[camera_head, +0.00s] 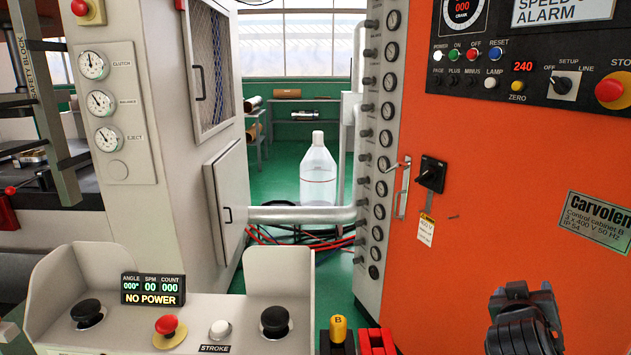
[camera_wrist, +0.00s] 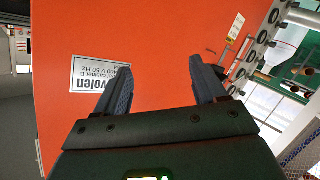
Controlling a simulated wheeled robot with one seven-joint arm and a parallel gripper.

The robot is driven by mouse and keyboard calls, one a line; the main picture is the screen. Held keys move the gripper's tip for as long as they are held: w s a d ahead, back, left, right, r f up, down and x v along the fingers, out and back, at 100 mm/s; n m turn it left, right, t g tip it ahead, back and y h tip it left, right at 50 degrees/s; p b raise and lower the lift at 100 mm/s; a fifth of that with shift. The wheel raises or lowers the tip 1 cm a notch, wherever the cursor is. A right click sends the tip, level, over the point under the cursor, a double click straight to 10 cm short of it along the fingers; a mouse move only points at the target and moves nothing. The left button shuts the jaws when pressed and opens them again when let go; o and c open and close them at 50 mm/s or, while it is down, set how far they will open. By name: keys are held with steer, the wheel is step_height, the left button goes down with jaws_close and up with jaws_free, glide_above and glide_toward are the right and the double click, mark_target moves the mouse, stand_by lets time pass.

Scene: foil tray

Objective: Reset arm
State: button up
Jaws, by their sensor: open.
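My gripper (camera_head: 521,291) shows dark at the lower right of the head view, in front of the orange control cabinet (camera_head: 500,180). In the wrist view my gripper (camera_wrist: 160,72) has its two fingers spread apart with nothing between them. The orange cabinet face (camera_wrist: 150,35) fills most of the wrist view beyond the fingers, with its label plate (camera_wrist: 100,76) upside down beside the left finger. No object is held.
A press control console (camera_head: 230,325) reading "NO POWER" stands at the lower left. A clear bottle (camera_head: 318,175) stands behind a horizontal pipe (camera_head: 300,214). Red cables lie on the green floor (camera_head: 285,160).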

steer(key=s+a+f+n+t+y, duration=0.15)
steer(key=s+a+f, duration=0.25)
steer(key=s, duration=0.4)
steer(key=s+a+f+n+y, duration=0.1)
steer(key=s+a+f+y, duration=0.25)
steer(key=s, duration=0.55)
steer(key=s+a+f+n+t+y, duration=0.1)
steer(key=s+a+f, duration=0.2)
steer(key=s+f, duration=0.35)
steer(key=s+a+r+y, duration=0.1)
steer(key=s+r, duration=0.3)
steer(key=s, duration=0.4)
steer(key=s+a+r+m+y, duration=0.1)
steer(key=s+a+r, duration=0.2)
steer(key=s, duration=0.5)
steer(key=s+a+r+y, duration=0.1)
steer(key=s+a+r, duration=0.1)
steer(key=s+r, duration=0.4)
steer(key=s, duration=0.3)
steer(key=shift+a+m+t, duration=0.35)
steer(key=shift+a, duration=0.05)
